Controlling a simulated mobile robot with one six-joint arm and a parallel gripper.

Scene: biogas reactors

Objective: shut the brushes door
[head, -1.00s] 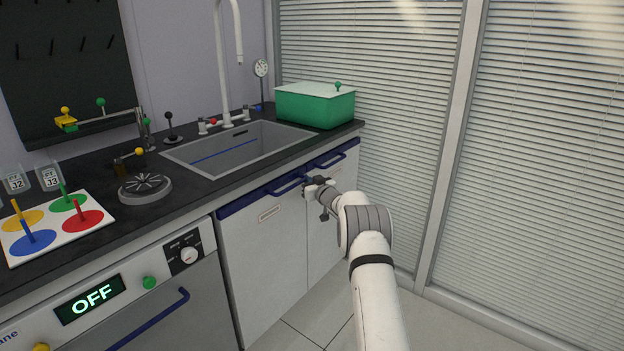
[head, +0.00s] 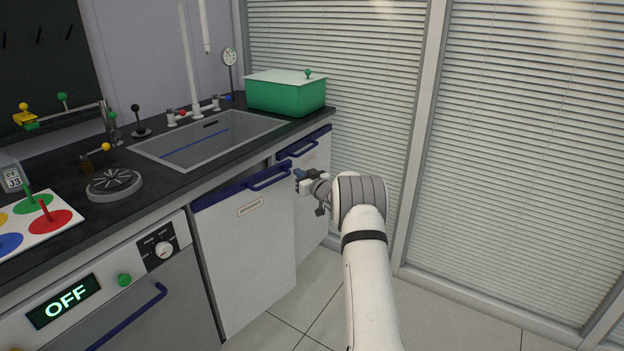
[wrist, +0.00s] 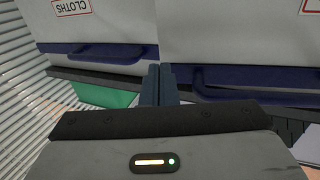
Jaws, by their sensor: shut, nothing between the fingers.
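The left door (head: 248,255) under the sink, white with a blue top band and handle, stands ajar, its right edge out in front of the neighbouring door. Its label is too small to read surely; I take it as the brushes door. In the wrist view it is the right-hand panel (wrist: 235,30), with its blue handle (wrist: 250,95) below. The neighbouring door (head: 313,190), labelled CLOTHS in the wrist view (wrist: 85,25), looks closed. My gripper (head: 299,174) is shut and empty at the ajar door's free edge; in the wrist view its fingertips (wrist: 159,70) are between both doors. Contact is unclear.
Above the doors are the dark counter, a sink (head: 210,140) and a green box (head: 286,95). A dishwasher-like machine (head: 120,300) with an OFF display is to the left. Blinds (head: 520,150) stand at the right; the tiled floor before the doors looks clear.

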